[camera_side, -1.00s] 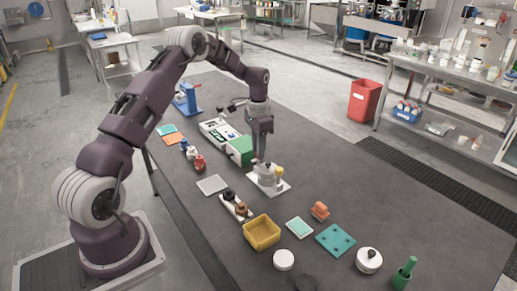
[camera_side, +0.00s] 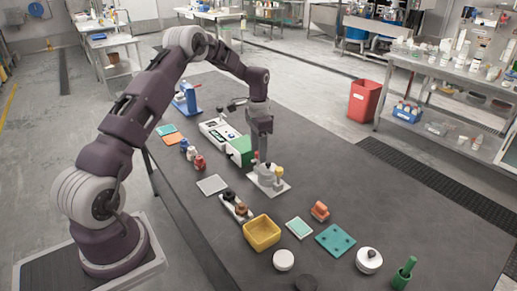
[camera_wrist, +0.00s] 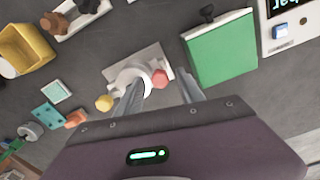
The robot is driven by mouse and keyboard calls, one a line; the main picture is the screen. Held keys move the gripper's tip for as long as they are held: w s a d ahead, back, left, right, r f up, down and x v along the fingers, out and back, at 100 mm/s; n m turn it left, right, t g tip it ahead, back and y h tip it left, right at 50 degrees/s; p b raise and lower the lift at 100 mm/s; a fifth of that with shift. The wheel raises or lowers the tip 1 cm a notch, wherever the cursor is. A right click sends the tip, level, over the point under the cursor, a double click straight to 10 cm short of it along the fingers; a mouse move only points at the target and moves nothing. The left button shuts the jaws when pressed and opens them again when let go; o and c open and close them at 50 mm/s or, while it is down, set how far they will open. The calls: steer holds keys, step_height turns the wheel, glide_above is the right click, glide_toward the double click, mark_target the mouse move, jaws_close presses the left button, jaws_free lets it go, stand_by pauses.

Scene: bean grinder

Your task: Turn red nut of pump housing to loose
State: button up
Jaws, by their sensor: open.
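The pump housing (camera_side: 266,172) is a pale grey round body on a flat light base plate (camera_side: 278,187), with a yellow knob (camera_side: 279,170) on one side. In the wrist view the housing (camera_wrist: 132,76) has the red nut (camera_wrist: 160,78) on its right side and the yellow knob (camera_wrist: 103,103) at lower left. My gripper (camera_side: 262,158) is over the housing, pointing down. In the wrist view my gripper (camera_wrist: 161,79) has its two fingers apart, and the nut appears between them, nearer the left finger. I see no clear contact, and the height gap cannot be told.
A yellow bin (camera_side: 262,232) and a small rack with brown knobs (camera_side: 236,206) stand nearer the front. The table right of the housing is clear.

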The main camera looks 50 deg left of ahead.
step_height(320, 180, up, 7)
steer(key=shift+f, duration=0.15)
steer(key=shift+d+r, duration=0.1)
steer(key=shift+r, duration=0.25)
steer(key=s+d+r+t+y, duration=0.1)
steer(key=s+d+r, duration=0.4)
steer(key=d+r, duration=0.25)
steer(key=s+d+r+t, duration=0.1)
steer(key=s+d+r, duration=0.3)
steer(key=d+r, duration=0.3)
steer(key=s+d+n+t, duration=0.1)
steer(key=s+d, duration=0.3)
steer(key=s, duration=0.7)
steer(key=s+d+r+n+t+h, duration=0.1)
steer(key=s+d, duration=0.3)
steer(key=s, duration=0.8)
steer(key=shift+d+r+t, duration=0.2)
steer(key=shift+d+t, duration=0.2)
steer(key=shift+t, duration=0.4)
steer(key=shift+w, duration=0.1)
